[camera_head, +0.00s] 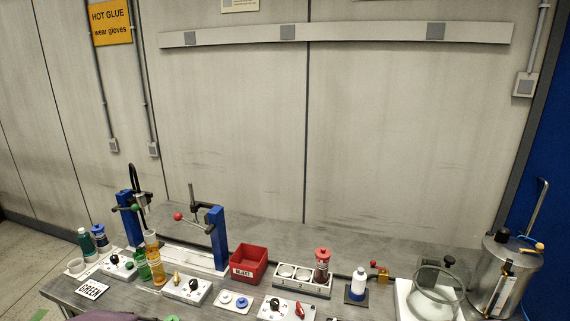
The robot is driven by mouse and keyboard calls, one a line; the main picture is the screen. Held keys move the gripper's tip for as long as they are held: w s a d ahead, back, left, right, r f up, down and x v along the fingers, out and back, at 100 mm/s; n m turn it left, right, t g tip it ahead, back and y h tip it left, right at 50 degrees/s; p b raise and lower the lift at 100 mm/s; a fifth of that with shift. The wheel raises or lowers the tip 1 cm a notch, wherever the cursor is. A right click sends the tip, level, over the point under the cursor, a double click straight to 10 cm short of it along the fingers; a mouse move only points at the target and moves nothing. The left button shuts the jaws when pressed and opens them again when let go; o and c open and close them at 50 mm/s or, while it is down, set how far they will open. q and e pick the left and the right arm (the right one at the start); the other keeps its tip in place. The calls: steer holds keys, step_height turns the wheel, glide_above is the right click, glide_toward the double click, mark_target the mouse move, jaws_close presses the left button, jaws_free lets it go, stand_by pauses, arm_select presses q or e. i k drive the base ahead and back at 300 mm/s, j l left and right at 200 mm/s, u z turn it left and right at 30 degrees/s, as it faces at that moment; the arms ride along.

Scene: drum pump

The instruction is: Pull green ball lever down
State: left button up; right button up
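The green ball (135,207) is a small knob on the end of a short dark lever at the left blue post (129,226) of a bench fixture. The lever looks close to level, though it is small in the view. A red ball (177,217) sits on a similar lever reaching left from the right blue post (218,237). A dark hose and nozzle rise beside the left post. Neither of my grippers shows in the head view, and nothing touches the green ball.
A green bottle (143,265) and orange bottles (152,245) stand in front of the fixture. A red bin (248,264), switch boxes and a steel drum (503,274) stand farther right. Space above the bench is free.

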mark_target(134, 208)
steer(key=u, duration=1.3)
